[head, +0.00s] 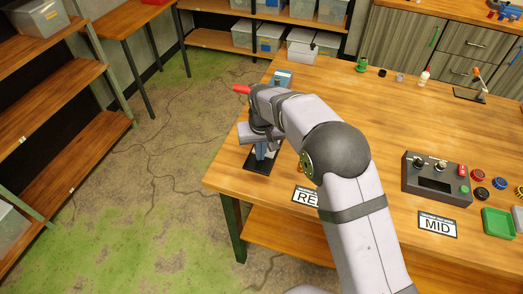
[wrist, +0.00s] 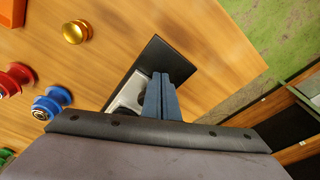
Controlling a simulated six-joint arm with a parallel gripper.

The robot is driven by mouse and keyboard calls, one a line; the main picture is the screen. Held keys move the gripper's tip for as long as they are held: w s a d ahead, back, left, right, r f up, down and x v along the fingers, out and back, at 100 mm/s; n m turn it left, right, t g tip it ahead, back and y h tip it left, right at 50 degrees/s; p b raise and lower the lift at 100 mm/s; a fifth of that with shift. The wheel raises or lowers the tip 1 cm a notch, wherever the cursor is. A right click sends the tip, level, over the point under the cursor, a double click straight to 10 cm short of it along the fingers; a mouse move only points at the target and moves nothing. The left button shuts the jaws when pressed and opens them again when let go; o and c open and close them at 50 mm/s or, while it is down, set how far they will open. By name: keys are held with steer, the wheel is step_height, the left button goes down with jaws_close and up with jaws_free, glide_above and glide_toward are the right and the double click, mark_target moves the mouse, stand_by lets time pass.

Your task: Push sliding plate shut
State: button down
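A black flat plate (head: 258,163) lies at the left end of the wooden table, below my gripper (head: 264,151). In the wrist view the plate (wrist: 152,57) shows as a dark slab beyond the fingers. A pale grey piece (wrist: 126,97) lies next to it, partly hidden by my gripper. I cannot tell which part is the sliding plate or how far it is open. The two blue fingers of my gripper (wrist: 160,92) are side by side with no clear gap and nothing visible between them. Whether they touch the plate is unclear.
Brass (wrist: 76,32), red (wrist: 15,79) and blue (wrist: 49,104) knobs stand left of the plate in the wrist view. A red handle (head: 241,89) sticks out beyond my arm. A dark control box (head: 436,180) stands right. Open floor lies past the table's left edge.

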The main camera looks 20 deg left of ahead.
steer(key=shift+w+d+f+p, duration=0.1)
steer(key=shift+w+f+p, duration=0.25)
steer(key=shift+w, duration=0.4)
steer(key=shift+w+d+f+p, duration=0.1)
steer(key=shift+w+f+p, duration=0.2)
steer(key=shift+w, duration=0.4)
steer(key=shift+s+a+r+p, duration=0.1)
steer(key=shift+a+r+p, duration=0.1)
steer(key=shift+r+p, duration=0.75)
steer(key=shift+s+r+p, duration=0.2)
steer(key=shift+r+p, duration=0.15)
steer(key=shift+r, duration=0.55)
steer(key=shift+s+r+p, duration=0.15)
steer(key=shift+r+p, duration=0.15)
steer(key=shift+r, duration=0.6)
